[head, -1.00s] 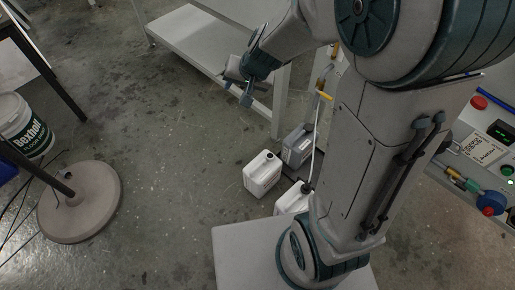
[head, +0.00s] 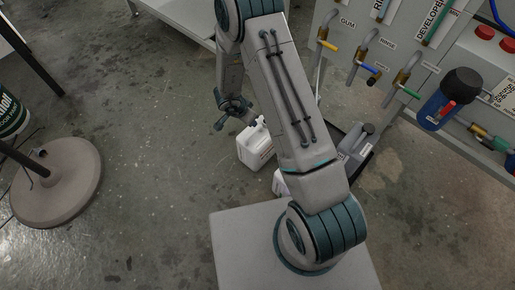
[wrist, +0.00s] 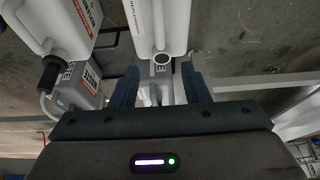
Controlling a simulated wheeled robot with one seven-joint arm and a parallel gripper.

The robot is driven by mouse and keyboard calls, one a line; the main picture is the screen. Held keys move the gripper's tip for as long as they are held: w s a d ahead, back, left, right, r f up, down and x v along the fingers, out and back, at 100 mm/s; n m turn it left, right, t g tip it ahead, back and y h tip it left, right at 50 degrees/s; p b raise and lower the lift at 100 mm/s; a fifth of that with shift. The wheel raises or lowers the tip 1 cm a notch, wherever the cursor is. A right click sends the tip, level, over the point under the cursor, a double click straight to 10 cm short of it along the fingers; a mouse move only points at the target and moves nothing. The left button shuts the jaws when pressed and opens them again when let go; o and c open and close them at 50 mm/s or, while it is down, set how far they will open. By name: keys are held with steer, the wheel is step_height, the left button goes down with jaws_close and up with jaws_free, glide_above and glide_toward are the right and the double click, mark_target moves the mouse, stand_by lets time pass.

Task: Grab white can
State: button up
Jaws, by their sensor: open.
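A white can (head: 254,150) stands on the floor in the head view, just left of my arm. My gripper (head: 226,122) is open beside its upper left side, close to it. In the head view another white can (head: 279,184) is mostly hidden behind my arm.
A grey can (head: 354,142) stands in a dark tray right of my arm. The machine panel with labelled taps (head: 400,75) is at the right. A round stand base (head: 58,180) is at the left. Open floor lies between it and the cans.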

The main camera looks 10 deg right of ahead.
mark_target(257, 127)
steer(key=b+x, duration=0.2)
steer(key=x, duration=0.2)
steer(key=b+x, duration=0.2)
steer(key=x, duration=0.2)
steer(key=shift+s+f, duration=0.1)
steer(key=shift+s, duration=0.1)
steer(key=shift+w+d+b+x, duration=0.2)
steer(key=shift+b+x, duration=0.85)
steer(key=shift+x, duration=0.5)
steer(key=shift+w+d+b+x, duration=0.1)
steer(key=shift+w+b+x, duration=0.05)
steer(key=shift+b+x, duration=1.15)
steer(key=shift+p, duration=0.3)
jaws_close()
